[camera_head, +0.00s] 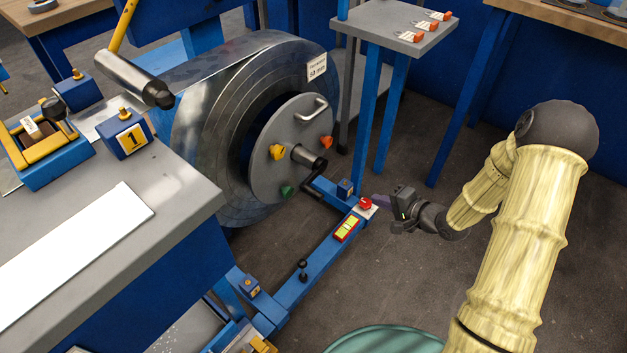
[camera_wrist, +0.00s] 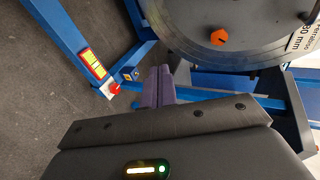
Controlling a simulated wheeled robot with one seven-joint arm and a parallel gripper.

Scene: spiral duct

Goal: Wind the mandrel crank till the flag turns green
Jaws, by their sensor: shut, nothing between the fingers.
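The mandrel is a large grey coiled roll (camera_head: 225,120) with a round end plate (camera_head: 280,125) facing right. My gripper (camera_head: 380,199) is low, just right of the red button (camera_head: 365,203). Its purple fingers (camera_wrist: 159,86) are together and empty, apart from the crank.
A grey-topped bench (camera_head: 185,190) stands at left. A small blue-legged table (camera_head: 395,35) with orange-tipped items stands behind. The blue beam (camera_head: 300,280) runs along the floor in front of the roll. A teal round object (camera_head: 385,340) is at the bottom.

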